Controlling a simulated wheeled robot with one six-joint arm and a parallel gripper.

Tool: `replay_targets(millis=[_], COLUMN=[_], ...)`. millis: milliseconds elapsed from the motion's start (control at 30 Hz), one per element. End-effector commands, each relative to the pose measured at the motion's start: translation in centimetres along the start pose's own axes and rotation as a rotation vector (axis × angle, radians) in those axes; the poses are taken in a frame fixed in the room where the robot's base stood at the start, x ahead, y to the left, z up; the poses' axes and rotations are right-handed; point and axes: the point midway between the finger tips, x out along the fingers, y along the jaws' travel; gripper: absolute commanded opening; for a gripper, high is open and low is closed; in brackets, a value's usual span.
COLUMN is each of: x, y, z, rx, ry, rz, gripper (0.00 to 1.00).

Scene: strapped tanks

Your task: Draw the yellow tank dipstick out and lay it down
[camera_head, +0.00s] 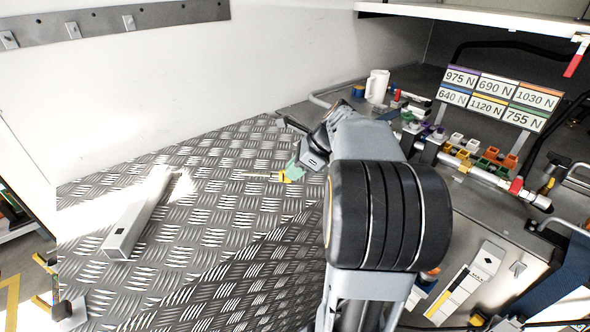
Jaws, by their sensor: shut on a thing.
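The dipstick has a yellow handle (286,177) and a thin pale rod that points left over the chequered metal deck. My gripper (293,172), with greenish fingers, is shut on the yellow handle. The dipstick is out in the open and lies roughly level across the view. I cannot tell whether it touches the deck or hangs just above it. The yellow tank itself cannot be made out; my arm hides much of the area to the right of the gripper.
The chequered deck (215,215) is mostly bare. A grey metal channel (138,222) lies on its left part. A white mug (377,87), a row of coloured fittings (484,160) and a board of force labels (497,97) stand at the right. A white wall rises behind.

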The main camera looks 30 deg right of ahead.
Motion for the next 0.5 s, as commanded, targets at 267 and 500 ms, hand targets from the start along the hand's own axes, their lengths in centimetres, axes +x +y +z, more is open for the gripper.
replay_targets(millis=[267,500], x=[2.1,3.8], y=[0.0,0.0], z=[-1.6,-2.9], rx=[-0.001,-0.001], ry=[0.001,0.001], rz=[0.001,0.0], gripper=[0.0,0.0])
